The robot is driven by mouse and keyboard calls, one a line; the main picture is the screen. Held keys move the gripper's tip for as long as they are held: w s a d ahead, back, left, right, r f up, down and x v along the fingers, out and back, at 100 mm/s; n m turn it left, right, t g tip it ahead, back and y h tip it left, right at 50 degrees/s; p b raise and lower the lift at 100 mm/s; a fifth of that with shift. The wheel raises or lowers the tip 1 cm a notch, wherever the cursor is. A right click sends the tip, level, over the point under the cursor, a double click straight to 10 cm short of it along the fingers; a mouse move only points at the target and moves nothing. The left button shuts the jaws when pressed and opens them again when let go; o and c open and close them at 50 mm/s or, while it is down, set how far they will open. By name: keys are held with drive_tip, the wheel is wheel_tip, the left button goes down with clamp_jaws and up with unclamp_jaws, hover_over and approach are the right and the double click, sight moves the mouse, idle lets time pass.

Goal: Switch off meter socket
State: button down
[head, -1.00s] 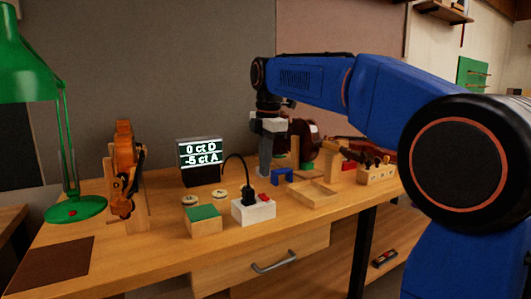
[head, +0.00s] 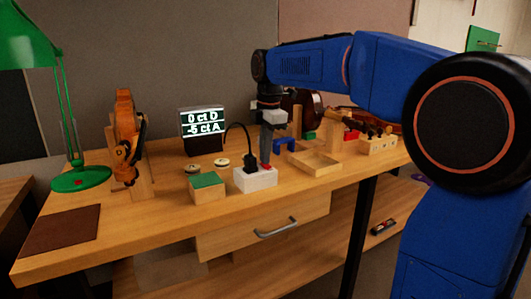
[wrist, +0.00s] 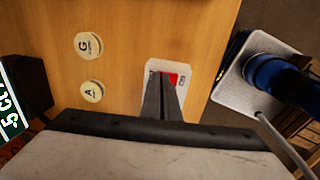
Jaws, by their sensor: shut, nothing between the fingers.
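The white meter socket (head: 257,181) sits on the bench near its front edge, with a black plug (head: 249,163) and cable on its left. Its red switch (wrist: 172,78) shows in the wrist view, partly covered by my fingers. My gripper (head: 265,163) is shut and empty, pointing down with its tips at the switch end of the socket. In the wrist view the tips (wrist: 160,78) overlap the switch; I cannot tell whether they touch it. The meter display (head: 202,124) is lit and reads "0 ct D" and "-5 ct A".
A green-topped wooden block (head: 207,188) stands left of the socket, with two round lettered discs (wrist: 90,45) behind it. A shallow wooden tray (head: 316,170) lies to the right, with a blue block (head: 284,144) behind. A violin scroll stand (head: 127,150) and green lamp (head: 80,178) are at left.

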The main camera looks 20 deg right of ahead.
sight(268, 166)
drive_tip(key=shift+w+f, duration=0.2)
drive_tip(key=shift+f, duration=0.3)
drive_tip(key=shift+a+f, duration=0.1)
idle(0.6)
drive_tip(key=shift+s, duration=0.65)
idle(0.3)
drive_tip(key=shift+r, duration=0.4)
wheel_tip(268, 166, up, 14)
drive_tip(key=s, duration=0.1)
drive_tip(key=shift+d+r, duration=0.15)
drive_tip(key=shift+d, duration=0.15)
drive_tip(key=shift+s, duration=0.1)
